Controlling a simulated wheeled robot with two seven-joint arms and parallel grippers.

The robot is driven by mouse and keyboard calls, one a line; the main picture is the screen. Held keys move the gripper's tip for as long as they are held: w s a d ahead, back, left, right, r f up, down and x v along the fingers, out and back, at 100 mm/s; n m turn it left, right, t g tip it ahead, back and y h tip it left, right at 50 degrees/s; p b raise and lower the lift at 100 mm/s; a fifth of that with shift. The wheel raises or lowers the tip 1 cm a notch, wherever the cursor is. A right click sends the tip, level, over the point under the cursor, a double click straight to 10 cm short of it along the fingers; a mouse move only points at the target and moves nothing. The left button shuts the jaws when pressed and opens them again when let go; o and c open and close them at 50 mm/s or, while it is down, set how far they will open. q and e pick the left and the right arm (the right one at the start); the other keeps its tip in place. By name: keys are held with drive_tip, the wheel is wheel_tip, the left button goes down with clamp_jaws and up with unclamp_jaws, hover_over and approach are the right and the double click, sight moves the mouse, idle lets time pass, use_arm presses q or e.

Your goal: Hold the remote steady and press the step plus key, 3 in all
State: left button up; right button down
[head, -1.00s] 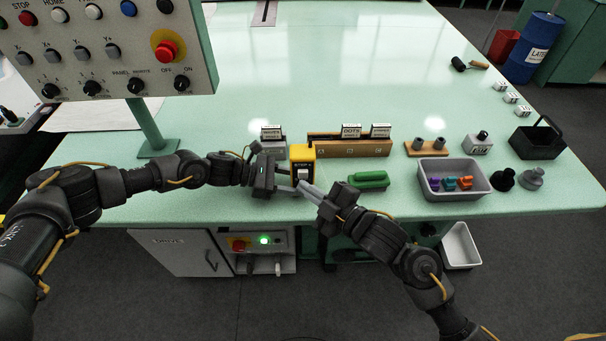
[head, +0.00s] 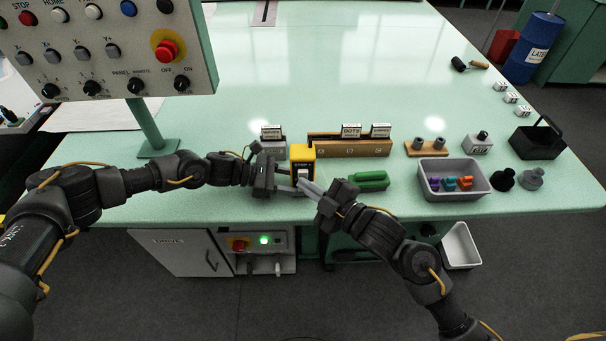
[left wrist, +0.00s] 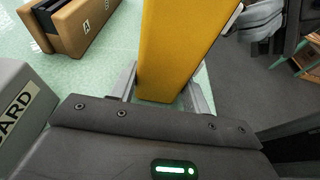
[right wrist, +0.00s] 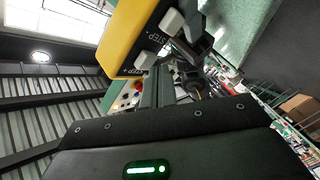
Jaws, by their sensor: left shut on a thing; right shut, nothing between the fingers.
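The yellow remote (head: 302,153) stands upright near the table's front edge. My left gripper (head: 294,188) is shut on it; in the left wrist view the remote (left wrist: 176,45) sits between the two fingers. In the right wrist view the remote (right wrist: 122,38) shows two pale keys: one by a "STEP" label (right wrist: 172,22), the other beside a label that seems to read "STEP+" (right wrist: 145,60). My right gripper (head: 303,183) is shut and empty, its tips close in front of the remote's key side. I cannot tell whether they touch a key.
A green object (head: 371,181) lies just right of my right gripper. A grey bin (head: 455,193) with small coloured parts stands farther right. A wooden rack (head: 350,150) is behind. A control panel (head: 105,50) rises at the left. The table's middle is clear.

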drive_tip(key=shift+w, duration=0.55)
idle(0.6)
drive_tip(key=shift+s, duration=1)
drive_tip(key=shift+s, duration=0.1)
drive_tip(key=s, duration=0.4)
drive_tip(key=shift+s, duration=0.4)
idle(1.6)
